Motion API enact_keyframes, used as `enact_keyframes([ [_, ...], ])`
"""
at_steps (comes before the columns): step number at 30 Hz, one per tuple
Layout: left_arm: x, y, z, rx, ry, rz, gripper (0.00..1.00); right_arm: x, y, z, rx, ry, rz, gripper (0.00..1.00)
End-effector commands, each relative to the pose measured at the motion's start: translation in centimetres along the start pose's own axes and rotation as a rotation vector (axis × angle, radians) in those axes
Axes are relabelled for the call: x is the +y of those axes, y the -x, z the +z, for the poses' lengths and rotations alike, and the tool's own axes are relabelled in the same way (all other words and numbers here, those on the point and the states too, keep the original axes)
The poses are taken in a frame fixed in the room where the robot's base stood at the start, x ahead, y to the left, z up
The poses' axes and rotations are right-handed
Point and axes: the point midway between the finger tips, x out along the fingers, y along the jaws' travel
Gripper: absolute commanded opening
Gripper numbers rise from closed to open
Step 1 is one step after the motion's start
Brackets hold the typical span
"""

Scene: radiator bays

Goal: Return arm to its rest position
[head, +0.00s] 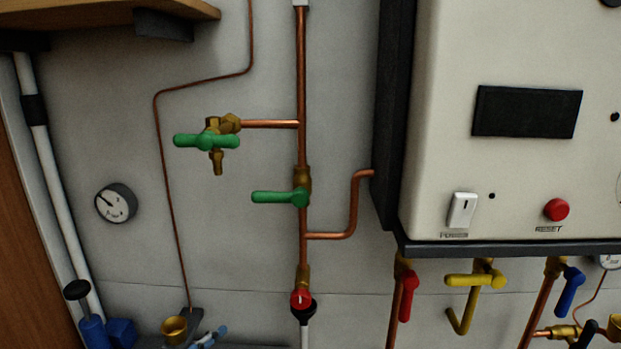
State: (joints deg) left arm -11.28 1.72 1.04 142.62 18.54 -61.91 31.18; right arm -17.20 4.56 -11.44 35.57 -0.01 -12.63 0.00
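Neither of my grippers and neither of my arms shows in the head view. Whether an arm is at rest cannot be told from this picture.
A white boiler (452,120) with a dark display, switch and red button hangs at right. Copper pipes (302,90) carry green-handled valves (280,197) on the wall. Red, yellow and blue valves sit under the boiler. A gauge (116,203) is at left, a wooden shelf (90,13) above.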

Motion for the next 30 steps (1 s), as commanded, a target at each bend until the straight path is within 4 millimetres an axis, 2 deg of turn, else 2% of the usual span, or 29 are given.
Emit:
enact_keyframes([
  [1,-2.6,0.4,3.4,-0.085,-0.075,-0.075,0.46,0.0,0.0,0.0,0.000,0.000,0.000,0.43],
  [3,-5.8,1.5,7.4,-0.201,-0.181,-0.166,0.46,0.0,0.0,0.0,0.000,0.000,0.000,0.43],
  [6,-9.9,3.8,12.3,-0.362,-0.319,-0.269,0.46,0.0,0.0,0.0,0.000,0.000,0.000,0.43],
  [12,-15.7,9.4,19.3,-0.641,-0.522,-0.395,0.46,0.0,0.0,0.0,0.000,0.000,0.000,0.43],
  [17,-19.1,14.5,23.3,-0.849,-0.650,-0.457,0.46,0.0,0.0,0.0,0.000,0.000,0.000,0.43],
  [26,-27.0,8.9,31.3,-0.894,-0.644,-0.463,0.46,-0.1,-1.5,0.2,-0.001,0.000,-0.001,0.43],
  [30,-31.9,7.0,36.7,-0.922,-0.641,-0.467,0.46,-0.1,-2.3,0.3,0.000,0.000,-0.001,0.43],
])
